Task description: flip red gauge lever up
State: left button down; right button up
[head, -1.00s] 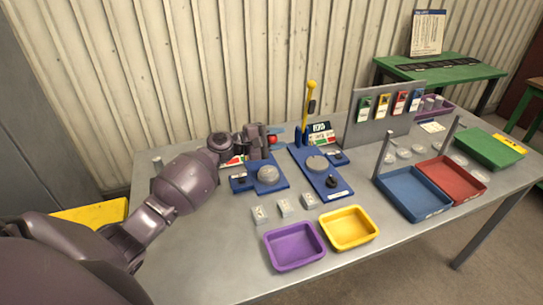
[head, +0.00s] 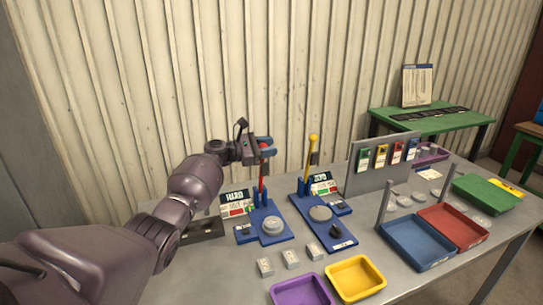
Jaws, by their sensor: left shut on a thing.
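The red gauge lever (head: 262,174) stands close to upright on the left blue gauge base (head: 264,238), beside a small display marked HARD (head: 235,198). My left gripper (head: 265,146) is at the lever's top, shut on its red knob, with blue fingertips around it. The gripper partly hides the knob. A second gauge (head: 326,232) stands to the right, with a yellow lever (head: 311,155) upright. My right gripper is not in view.
Small grey blocks (head: 290,258) lie in front of the gauges. Purple (head: 298,292), yellow (head: 357,290), blue (head: 421,260) and red trays (head: 452,238) stand toward the front and right. A grey panel with coloured tags (head: 364,181) stands behind. A corrugated wall closes the back.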

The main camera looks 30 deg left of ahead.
pick_arm(q)
jog(key=shift+w+a+r+n, duration=0.1)
jog(key=shift+w+a+n, duration=0.1)
jog(key=shift+a+n, duration=0.1)
jog(key=c, duration=1.2)
grip_release()
jog(key=shift+r, duration=0.1)
jog(key=o, duration=0.4)
jog(key=shift+w+a, duration=0.1)
jog(key=v, duration=1)
jog(key=shift+s+a, duration=0.2)
jog(key=shift+s, duration=0.15)
